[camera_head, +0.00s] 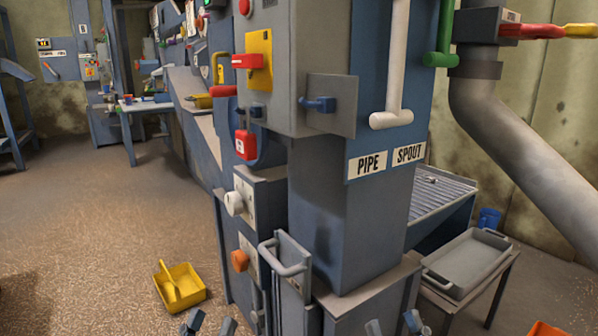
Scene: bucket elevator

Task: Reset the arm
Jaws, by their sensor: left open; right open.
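My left gripper (209,323) shows only its two fingertips at the bottom edge, left of the machine's base. They are apart, with nothing seen between them. My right gripper (393,324) also shows only its fingertips at the bottom edge, in front of the machine's lower front. They are apart too, with nothing seen between them. Both arms are below the picture and hidden.
The blue-grey bucket elevator (345,220) stands close in front, with jutting handles and knobs. A yellow bin (180,287) lies on the floor at left. A grey tray (466,264) sits on a stand at right. Open floor (90,220) spreads at left.

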